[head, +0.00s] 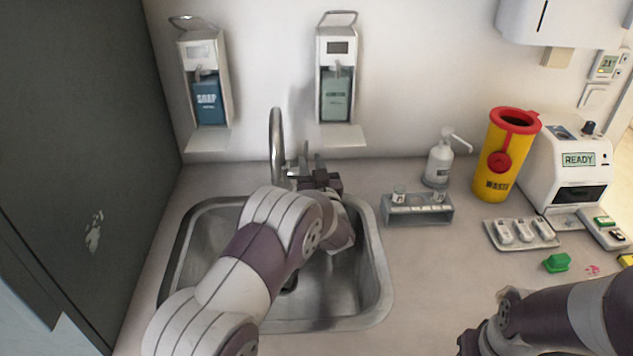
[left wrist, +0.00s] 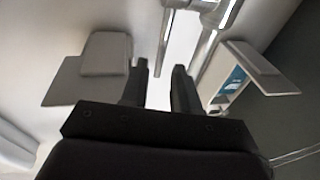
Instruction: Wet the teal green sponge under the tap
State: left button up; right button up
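The tap (head: 275,145) is a curved metal spout behind the sink (head: 378,290). It also shows in the left wrist view (left wrist: 208,50), right of the fingers. My left gripper (head: 312,166) is beside the tap's base, on its right. In the left wrist view its two fingers (left wrist: 162,85) are apart, with a thin metal bar showing beyond the gap between them. I see nothing clearly held. My right gripper (head: 470,344) is at the bottom edge, mostly cut off, so its fingers are hidden. I see no teal green sponge for certain; my left arm hides much of the sink.
A small green block (head: 557,262) lies on the right counter near a tray of small items (head: 522,245). A vial rack (head: 418,217), pump bottle (head: 439,165), yellow waste bin (head: 494,165) and white machine (head: 562,180) stand right of the sink. Two dispensers (head: 336,100) hang above.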

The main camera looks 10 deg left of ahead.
pick_arm(q)
jog(key=v, duration=0.7)
jog(key=shift+b, duration=0.35)
dwell(0.7)
jog(key=shift+d, duration=0.4)
jog(key=c, duration=0.5)
jog(key=shift+s+d+f+h+p, duration=0.15)
jog(key=shift+s+d+h+p, duration=0.2)
jog(key=shift+s+d, duration=0.35)
grip_shut()
jog(key=w+a+n+p, duration=0.1)
jog(key=w+a+n, duration=0.1)
jog(key=n, duration=0.4)
jog(key=w+a+r+n+p, duration=0.1)
jog(key=w+a+n, duration=0.1)
jog(key=w+n, duration=0.2)
jog(key=w+a+n+p, duration=0.1)
jog(key=w+a+n, duration=0.1)
jog(key=n, duration=0.6)
jog(key=shift+w+a+r+n+p, duration=0.1)
jog(key=shift+w+r+n+p, duration=0.3)
jog(key=shift+w, duration=0.15)
